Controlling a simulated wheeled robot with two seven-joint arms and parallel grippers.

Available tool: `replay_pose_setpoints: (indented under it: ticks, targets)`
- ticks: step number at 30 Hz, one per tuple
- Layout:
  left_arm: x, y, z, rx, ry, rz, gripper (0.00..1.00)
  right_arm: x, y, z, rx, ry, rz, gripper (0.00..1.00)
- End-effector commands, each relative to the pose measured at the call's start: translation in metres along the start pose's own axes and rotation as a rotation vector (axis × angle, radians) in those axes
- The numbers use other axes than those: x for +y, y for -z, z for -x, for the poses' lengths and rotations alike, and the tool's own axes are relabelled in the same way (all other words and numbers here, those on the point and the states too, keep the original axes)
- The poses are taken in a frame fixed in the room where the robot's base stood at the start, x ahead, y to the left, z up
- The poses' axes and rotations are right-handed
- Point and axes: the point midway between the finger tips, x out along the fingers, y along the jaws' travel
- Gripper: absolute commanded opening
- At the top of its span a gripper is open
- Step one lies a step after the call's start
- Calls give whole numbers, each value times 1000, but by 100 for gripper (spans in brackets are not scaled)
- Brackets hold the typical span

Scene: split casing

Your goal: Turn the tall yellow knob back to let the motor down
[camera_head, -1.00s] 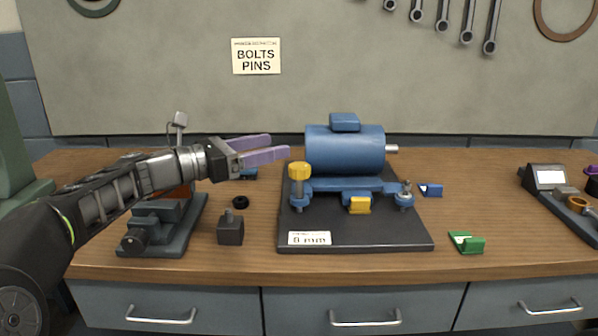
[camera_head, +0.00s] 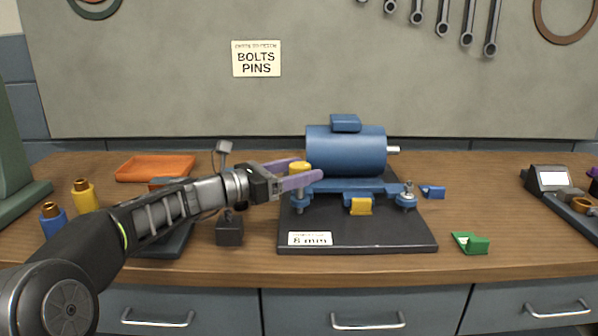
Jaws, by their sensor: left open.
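The tall yellow knob (camera_head: 299,167) stands on a post at the left front corner of the blue motor (camera_head: 346,152). The motor sits on a dark base plate (camera_head: 400,237) with a label reading 8 mm. My left gripper (camera_head: 305,172) comes in from the left and is open, with its two purple fingers on either side of the knob, one behind and one in front. The front finger hides the lower part of the knob. I cannot tell whether the fingers touch it. My right gripper is not in view.
A yellow block (camera_head: 361,206) and a silver-topped post (camera_head: 408,192) are at the motor's front. Blue (camera_head: 433,192) and green (camera_head: 471,243) pieces lie to the right. An orange tray (camera_head: 156,168) and yellow (camera_head: 85,195) and blue (camera_head: 54,221) cylinders are at the left.

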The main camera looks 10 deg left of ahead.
Motion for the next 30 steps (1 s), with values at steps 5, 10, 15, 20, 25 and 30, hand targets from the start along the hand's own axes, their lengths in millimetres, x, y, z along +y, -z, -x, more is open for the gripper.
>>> replay_pose_setpoints:
  ticks: [5,10,15,20,25,30]
  targets:
    - [0,0,0,0,0,0,65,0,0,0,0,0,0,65]
    - [0,0,0,0,0,0,51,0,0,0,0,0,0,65]
    - [0,0,0,0,0,0,37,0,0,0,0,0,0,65]
    - [0,0,0,0,0,0,24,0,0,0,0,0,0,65]
    - [0,0,0,0,0,0,10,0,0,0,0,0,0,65]
    - [0,0,0,0,-1,0,3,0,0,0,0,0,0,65]
